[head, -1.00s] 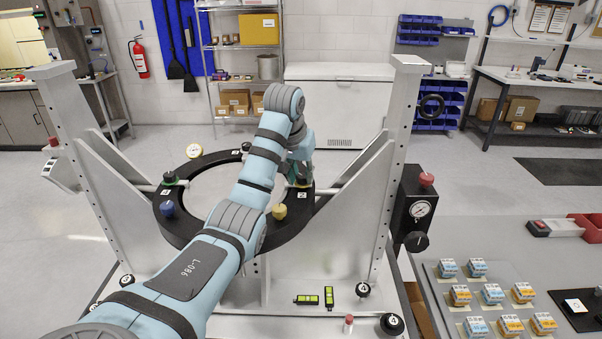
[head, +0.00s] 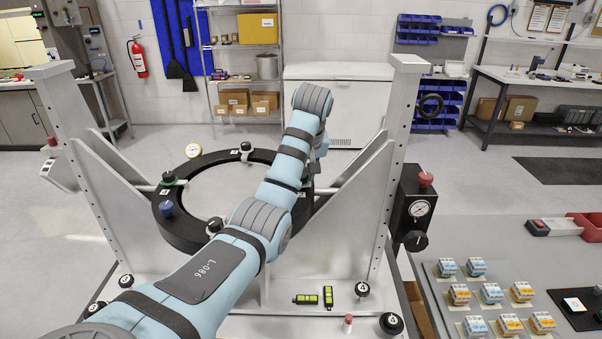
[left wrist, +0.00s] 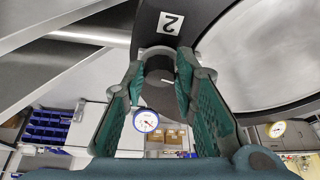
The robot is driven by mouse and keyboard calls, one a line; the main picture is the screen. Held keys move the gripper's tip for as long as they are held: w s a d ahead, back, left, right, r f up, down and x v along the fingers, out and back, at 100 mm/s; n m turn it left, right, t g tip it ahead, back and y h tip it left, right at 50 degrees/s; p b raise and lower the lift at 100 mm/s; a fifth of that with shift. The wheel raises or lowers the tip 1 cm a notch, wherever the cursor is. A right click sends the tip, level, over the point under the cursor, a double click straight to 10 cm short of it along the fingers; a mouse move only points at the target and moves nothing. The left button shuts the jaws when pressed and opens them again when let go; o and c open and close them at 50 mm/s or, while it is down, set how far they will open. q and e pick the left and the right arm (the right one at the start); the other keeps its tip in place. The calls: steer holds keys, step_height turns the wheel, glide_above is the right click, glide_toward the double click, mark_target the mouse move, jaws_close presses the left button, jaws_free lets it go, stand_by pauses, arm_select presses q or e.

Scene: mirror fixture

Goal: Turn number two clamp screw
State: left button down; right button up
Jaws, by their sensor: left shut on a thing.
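The black ring (head: 178,232) of the mirror fixture sits between two grey uprights; it also shows in the left wrist view (left wrist: 215,18). A "2" label (left wrist: 170,22) is on the ring there. Just below it, the dark number two clamp screw (left wrist: 158,92) stands between the teal fingers of my left gripper (left wrist: 160,68), which is shut on it. In the head view my left arm hides this gripper, the screw and the ring's right side. My right gripper is in neither current view.
Other knobs on the ring are blue (head: 166,208), green-collared (head: 168,178) and black (head: 245,148). A dial gauge (head: 193,151) stands behind the ring. The right upright (head: 402,130) and a pressure gauge box (head: 418,208) stand right of my arm. Small green levels (head: 328,297) lie on the base.

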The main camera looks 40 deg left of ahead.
arm_select(q)
steer(key=n, duration=0.2)
steer(key=n+g, duration=0.1)
steer(key=shift+w+r+n+y, duration=0.1)
steer(key=shift+w+n+y, duration=0.1)
steer(key=shift+n+y, duration=0.2)
steer(key=shift+w+d+n+g, duration=0.15)
steer(key=shift+n+g, duration=0.65)
steer(key=shift+n, duration=0.9)
steer(key=c, duration=1.4)
jaws_free()
steer(key=shift+o, duration=0.5)
steer(key=shift+a+f, duration=0.2)
steer(key=shift+a, duration=0.1)
steer(key=shift+d+r, duration=0.1)
steer(key=v, duration=0.7)
